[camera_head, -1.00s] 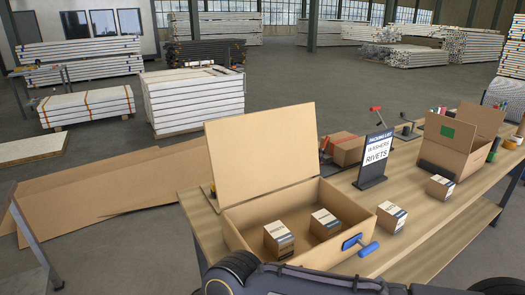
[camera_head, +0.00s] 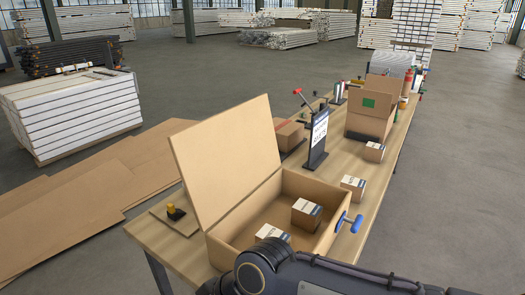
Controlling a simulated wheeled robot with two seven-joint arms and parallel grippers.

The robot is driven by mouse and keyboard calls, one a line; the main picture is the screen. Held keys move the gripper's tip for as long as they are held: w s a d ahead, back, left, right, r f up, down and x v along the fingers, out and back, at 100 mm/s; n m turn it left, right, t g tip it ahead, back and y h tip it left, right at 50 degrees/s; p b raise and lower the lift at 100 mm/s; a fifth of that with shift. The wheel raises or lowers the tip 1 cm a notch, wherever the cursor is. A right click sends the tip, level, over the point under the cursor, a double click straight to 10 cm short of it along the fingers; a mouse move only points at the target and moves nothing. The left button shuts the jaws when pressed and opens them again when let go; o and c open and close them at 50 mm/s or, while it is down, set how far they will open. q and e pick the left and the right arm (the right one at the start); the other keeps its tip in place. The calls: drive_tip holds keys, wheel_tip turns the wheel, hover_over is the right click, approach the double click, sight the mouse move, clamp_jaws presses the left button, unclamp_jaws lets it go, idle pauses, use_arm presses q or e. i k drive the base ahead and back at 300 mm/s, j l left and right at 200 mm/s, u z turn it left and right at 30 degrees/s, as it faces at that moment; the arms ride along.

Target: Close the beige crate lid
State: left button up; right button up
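The beige crate (camera_head: 222,251) stands open on the wooden table. Its lid (camera_head: 229,159) stands up, tilted back, along the crate's left side. Two small cartons are inside, one (camera_head: 306,213) near the right wall and one (camera_head: 271,233) nearer the front, partly hidden. A blue handle (camera_head: 350,223) is at the crate's right wall. A dark arm link of mine crosses the bottom edge and hides part of the crate's near side. Neither gripper shows.
The table (camera_head: 165,241) runs back to the right. Small cartons (camera_head: 353,187) (camera_head: 374,151), a sign (camera_head: 319,137) and an open cardboard box (camera_head: 370,120) stand beyond the crate. A yellow-black item (camera_head: 175,212) lies left. Grey floor is free at right.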

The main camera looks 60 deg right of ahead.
sight(221, 159)
drive_tip(key=i+z, duration=0.2)
drive_tip(key=z, duration=0.2)
drive_tip(key=i+j+z, duration=0.15)
drive_tip(key=z, duration=0.3)
drive_tip(key=i+j+z, duration=0.15)
drive_tip(key=z, duration=0.25)
drive_tip(key=i+j+z, duration=0.2)
drive_tip(key=z, duration=0.25)
drive_tip(key=i+j+z, duration=0.1)
drive_tip(key=j+z, duration=0.15)
drive_tip(key=z, duration=0.15)
drive_tip(key=j+z, duration=0.4)
drive_tip(key=i+l, duration=0.05)
drive_tip(key=l, duration=0.05)
